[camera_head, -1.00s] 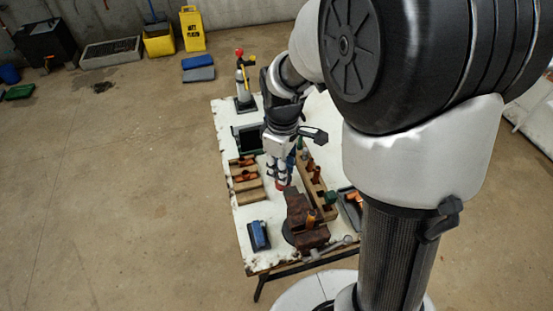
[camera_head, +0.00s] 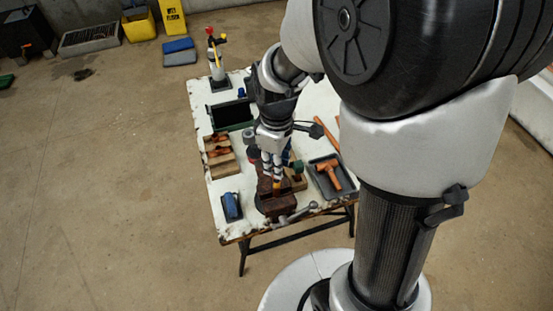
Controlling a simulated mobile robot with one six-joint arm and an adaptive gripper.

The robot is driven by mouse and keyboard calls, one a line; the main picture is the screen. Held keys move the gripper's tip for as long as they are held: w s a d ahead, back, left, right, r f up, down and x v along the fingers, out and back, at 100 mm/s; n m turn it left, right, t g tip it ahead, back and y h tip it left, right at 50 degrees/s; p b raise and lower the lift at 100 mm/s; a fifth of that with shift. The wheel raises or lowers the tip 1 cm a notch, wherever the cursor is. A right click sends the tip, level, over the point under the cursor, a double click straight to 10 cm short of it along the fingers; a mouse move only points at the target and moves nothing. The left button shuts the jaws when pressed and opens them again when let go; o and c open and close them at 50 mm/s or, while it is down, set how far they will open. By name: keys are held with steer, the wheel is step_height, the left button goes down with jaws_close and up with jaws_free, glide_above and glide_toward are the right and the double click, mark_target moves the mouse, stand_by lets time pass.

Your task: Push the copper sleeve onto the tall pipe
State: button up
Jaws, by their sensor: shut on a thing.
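My gripper (camera_head: 272,176) points down over the rust-brown vise (camera_head: 276,203) near the front of the white workbench. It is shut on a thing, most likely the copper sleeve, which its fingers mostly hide. A small orange-copper piece (camera_head: 277,185) shows right at the fingertips, above the vise. I cannot tell whether this is the sleeve or the top of a pipe. The tall pipe cannot be told apart at this size, nor whether sleeve and pipe touch.
A wooden rack (camera_head: 220,157) with copper pieces and a blue object (camera_head: 231,207) lie left. A dark tray (camera_head: 331,177) with an orange tool is right. A wrench (camera_head: 298,213) lies in front of the vise. A bottle-like stand (camera_head: 217,68) is at the back.

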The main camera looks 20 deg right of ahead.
steer(key=shift+f, duration=0.6)
steer(key=shift+f, duration=0.1)
steer(key=shift+f+b, duration=0.25)
steer(key=shift+b, duration=0.15)
steer(key=shift+f+b, duration=0.4)
steer(key=shift+f, duration=0.2)
steer(key=shift+f, duration=0.15)
steer(key=shift+f+b, duration=0.65)
steer(key=shift+f, duration=0.1)
steer(key=shift+r, duration=0.1)
